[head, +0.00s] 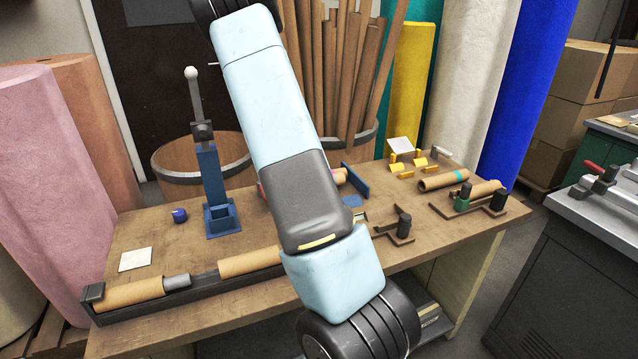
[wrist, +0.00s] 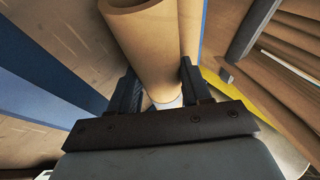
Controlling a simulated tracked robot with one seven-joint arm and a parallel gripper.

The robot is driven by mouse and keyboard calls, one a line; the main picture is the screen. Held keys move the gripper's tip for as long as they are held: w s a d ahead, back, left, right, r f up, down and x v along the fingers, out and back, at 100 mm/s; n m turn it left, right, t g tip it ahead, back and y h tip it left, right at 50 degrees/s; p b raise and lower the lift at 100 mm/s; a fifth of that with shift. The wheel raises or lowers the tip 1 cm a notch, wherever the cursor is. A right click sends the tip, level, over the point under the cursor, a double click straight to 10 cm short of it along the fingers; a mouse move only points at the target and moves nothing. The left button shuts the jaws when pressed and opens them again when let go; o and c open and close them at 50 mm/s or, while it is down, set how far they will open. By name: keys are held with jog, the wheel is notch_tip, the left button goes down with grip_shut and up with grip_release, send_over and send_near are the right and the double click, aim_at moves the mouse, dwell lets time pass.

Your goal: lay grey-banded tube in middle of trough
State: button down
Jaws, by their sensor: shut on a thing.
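My gripper (wrist: 160,95) is shut on a tan cardboard tube (wrist: 150,45) in the wrist view; its open end points up in that picture. A pale greyish patch shows low between the fingers, but I cannot tell if it is a grey band. In the head view my arm hides the gripper and the held tube. The long dark trough (head: 90,293) lies along the table's front left. A tan tube (head: 130,296) lies at its left end, and another tan tube (head: 250,262) lies further right. A grey cylindrical piece (head: 177,282) sits between them. My arm covers the trough's right part.
A tube (head: 338,177) and a blue plate (head: 355,181) show beside my arm.

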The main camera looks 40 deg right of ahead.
jog(key=shift+f, duration=0.2)
dwell(0.3)
jog(key=c, duration=0.5)
grip_release()
jog(key=shift+o, duration=0.3)
jog(key=shift+s+a+f, duration=0.1)
jog(key=shift+s+f, duration=0.1)
jog(key=c, duration=0.4)
jog(key=shift+o, duration=1)
